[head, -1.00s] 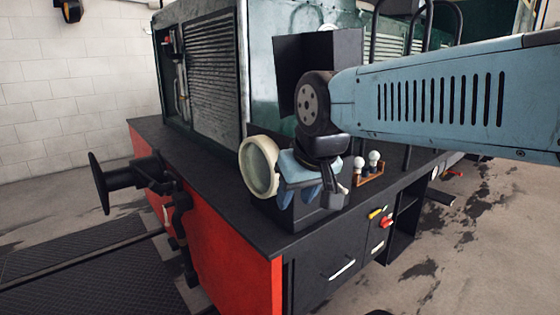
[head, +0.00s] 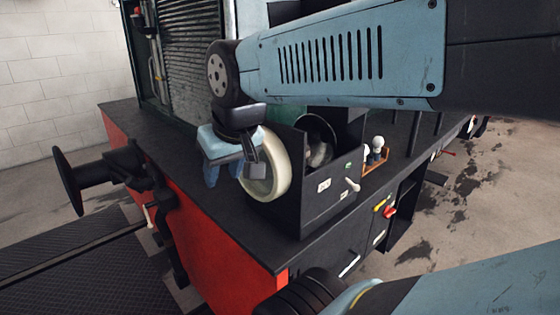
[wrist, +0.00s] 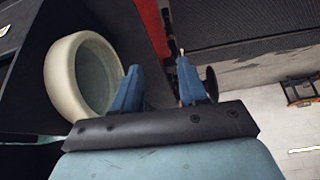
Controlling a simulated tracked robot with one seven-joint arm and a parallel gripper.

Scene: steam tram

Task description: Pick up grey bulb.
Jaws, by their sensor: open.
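Two pale bulbs stand in a small wooden holder (head: 374,167) on the black deck, right of the lamp box, in the head view. The right-hand bulb (head: 378,143) looks slightly greyer; the left one (head: 366,152) is partly hidden by the box. My gripper (head: 224,174) is open and empty, pointing down just left of the lamp's cream ring, well left of the bulbs. In the wrist view, the spread blue fingers (wrist: 159,85) have nothing between them, and no bulb shows there.
The black lamp box (head: 319,190) stands open-topped between my gripper and the bulbs. Its cream ring (head: 281,174) is close by my fingers and also shows in the wrist view (wrist: 60,88). A black buffer (head: 68,181) juts out at left. The deck's front corner is bare.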

